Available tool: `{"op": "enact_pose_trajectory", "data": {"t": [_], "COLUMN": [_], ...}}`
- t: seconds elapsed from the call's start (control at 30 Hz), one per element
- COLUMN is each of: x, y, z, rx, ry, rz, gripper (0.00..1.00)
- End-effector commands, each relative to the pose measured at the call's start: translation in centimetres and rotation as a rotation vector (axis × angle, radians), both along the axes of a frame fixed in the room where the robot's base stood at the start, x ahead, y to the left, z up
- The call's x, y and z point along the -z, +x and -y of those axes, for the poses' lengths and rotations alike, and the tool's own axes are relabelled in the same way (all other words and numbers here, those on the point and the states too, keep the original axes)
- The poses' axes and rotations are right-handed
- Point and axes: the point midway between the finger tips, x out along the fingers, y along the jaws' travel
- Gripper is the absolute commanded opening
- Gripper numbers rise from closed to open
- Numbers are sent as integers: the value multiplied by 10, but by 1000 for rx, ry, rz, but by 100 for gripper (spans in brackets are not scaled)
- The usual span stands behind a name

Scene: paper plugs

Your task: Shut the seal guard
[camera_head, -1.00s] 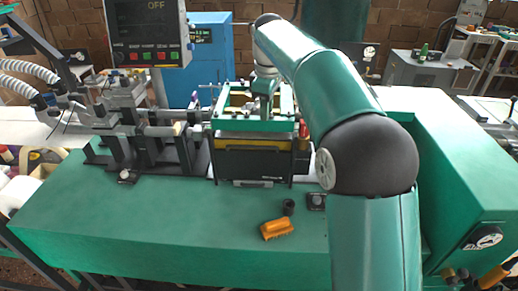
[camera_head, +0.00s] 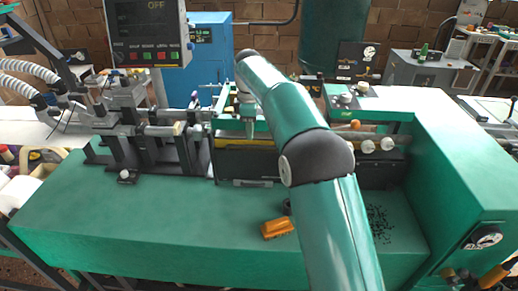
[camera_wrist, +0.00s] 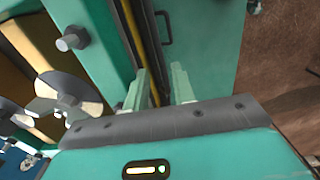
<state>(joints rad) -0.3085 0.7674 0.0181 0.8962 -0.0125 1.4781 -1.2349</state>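The seal guard appears to be the green frame (camera_head: 226,126) above the black box with a yellow strip (camera_head: 232,142) at the middle of the machine. My arm hides much of it, so I cannot tell how far it stands open. My gripper is at the frame, with its fingertips hidden in the head view. In the wrist view my gripper (camera_wrist: 161,88) is open, its two pale green fingers apart. A yellow edge runs behind the gap between them. A green panel with a dark handle (camera_wrist: 166,28) lies beyond the fingers.
An orange block (camera_head: 277,228) lies on the green bench top (camera_head: 150,225), with dark bits scattered to its right. A control screen (camera_head: 146,30) stands at the upper left. White rollers (camera_head: 377,146) sit right of my arm. The front left bench top is clear.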

Motion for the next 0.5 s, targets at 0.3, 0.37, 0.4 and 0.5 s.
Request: {"op": "enact_pose_trajectory", "data": {"t": [0.3, 0.37, 0.4, 0.5], "x": [16, 15, 15, 15], "y": [0, 0, 0, 0], "z": [0, 0, 0, 0], "rx": [0, 1, 1, 1], "ry": [0, 0, 0, 0], "rz": [1, 1, 1, 1], "gripper": [25, 25, 25, 25]}}
